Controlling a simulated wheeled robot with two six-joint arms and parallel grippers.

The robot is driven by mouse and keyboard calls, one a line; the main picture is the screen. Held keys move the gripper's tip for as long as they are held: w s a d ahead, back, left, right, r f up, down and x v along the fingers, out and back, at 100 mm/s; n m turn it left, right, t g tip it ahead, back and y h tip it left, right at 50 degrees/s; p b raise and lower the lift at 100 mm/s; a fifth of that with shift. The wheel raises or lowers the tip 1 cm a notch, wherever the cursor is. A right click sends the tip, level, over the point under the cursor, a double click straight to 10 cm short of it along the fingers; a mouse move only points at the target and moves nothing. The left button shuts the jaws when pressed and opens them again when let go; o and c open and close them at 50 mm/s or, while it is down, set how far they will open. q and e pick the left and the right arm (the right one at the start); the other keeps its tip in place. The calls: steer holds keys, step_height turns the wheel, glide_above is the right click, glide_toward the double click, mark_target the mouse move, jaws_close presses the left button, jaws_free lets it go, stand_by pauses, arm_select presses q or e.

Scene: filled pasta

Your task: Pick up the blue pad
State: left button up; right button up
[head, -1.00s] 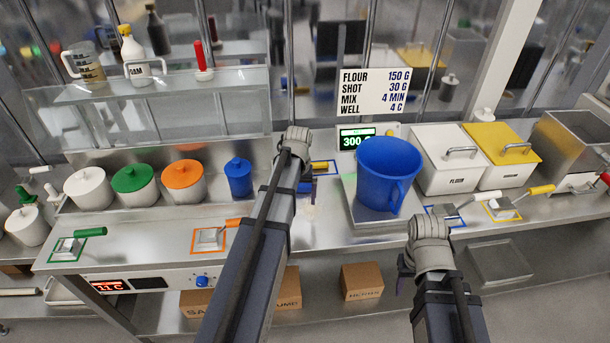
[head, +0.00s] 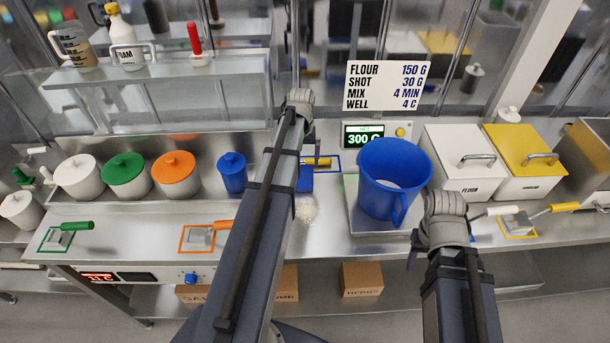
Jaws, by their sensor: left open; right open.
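A small blue block, which looks like the blue pad (head: 305,178), stands on the counter just right of my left forearm, partly hidden by it. My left gripper (head: 316,150) is above and behind it. One dark finger shows beside the wrist, and the rest is hidden by my own arm. It is open, and I see nothing held. My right gripper (head: 414,242) is open at the lower right of the blue jug (head: 385,190), with its fingers mostly hidden. I cannot tell whether it touches the jug.
The jug stands on a scale (head: 360,222) reading about 300 g. A whitish patch (head: 306,210) lies in front of the pad. A yellow-handled tool (head: 318,162) lies behind it. A blue lidded pot (head: 232,173) stands left of my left arm. White (head: 452,180) and yellow (head: 515,150) bins stand right.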

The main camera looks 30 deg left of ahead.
mark_target(303, 174)
arm_select(q)
steer(key=shift+f+b, duration=1.1)
steer(key=shift+f, duration=0.2)
steer(key=shift+f, duration=0.1)
steer(key=f+b, duration=0.5)
steer(key=shift+w+d, duration=0.1)
steer(key=shift+w, duration=0.1)
steer(key=c, duration=1.1)
steer(key=shift+r, duration=0.1)
